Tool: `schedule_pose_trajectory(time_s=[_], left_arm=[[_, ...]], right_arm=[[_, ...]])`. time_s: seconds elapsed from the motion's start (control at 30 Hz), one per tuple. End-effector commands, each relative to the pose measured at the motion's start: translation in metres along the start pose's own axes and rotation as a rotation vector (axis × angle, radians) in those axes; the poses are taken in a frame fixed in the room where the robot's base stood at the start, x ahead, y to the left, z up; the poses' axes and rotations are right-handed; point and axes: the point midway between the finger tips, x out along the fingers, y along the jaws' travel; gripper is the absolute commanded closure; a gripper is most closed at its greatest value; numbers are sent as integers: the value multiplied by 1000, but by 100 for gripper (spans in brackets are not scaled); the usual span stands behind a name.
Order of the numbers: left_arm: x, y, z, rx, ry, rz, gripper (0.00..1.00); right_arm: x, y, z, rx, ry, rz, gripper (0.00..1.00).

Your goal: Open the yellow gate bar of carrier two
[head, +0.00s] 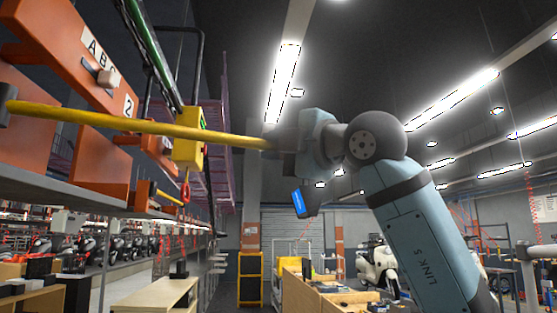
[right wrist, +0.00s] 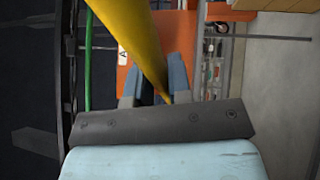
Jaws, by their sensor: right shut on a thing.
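The yellow gate bar (head: 150,127) runs from a dark pivot (head: 4,106) at the left edge across to my right gripper (head: 281,144). It lies nearly level in the head view and sticks out to the right of the orange carrier (head: 60,45), which bears a "2" plate (head: 128,104). My right gripper is shut on the bar near its far end. In the right wrist view the bar (right wrist: 130,35) passes between the fingers (right wrist: 155,85). My left gripper is out of view.
A yellow box (head: 188,150) with a red hook hangs behind the bar. Another orange carrier (head: 150,175) with a yellow bar (head: 169,197) stands farther along. A grey ledge (head: 60,192) runs below the carriers. Tables (head: 155,296) stand lower down; the space right of the carriers looks open.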

Motion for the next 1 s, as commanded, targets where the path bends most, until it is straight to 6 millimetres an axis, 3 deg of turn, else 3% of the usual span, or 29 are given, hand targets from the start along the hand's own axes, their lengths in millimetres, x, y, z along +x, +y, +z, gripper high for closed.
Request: schedule_pose_trajectory(time_s=[0.3,0.87,0.9,1.0], left_arm=[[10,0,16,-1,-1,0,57],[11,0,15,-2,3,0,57],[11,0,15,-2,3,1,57],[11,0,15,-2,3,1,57]], right_arm=[[-21,5,-9,-13,-57,4,100],[-24,6,-10,-10,-73,3,100],[-24,6,-10,-10,-73,3,74],[-24,6,-10,-10,-72,2,57]])
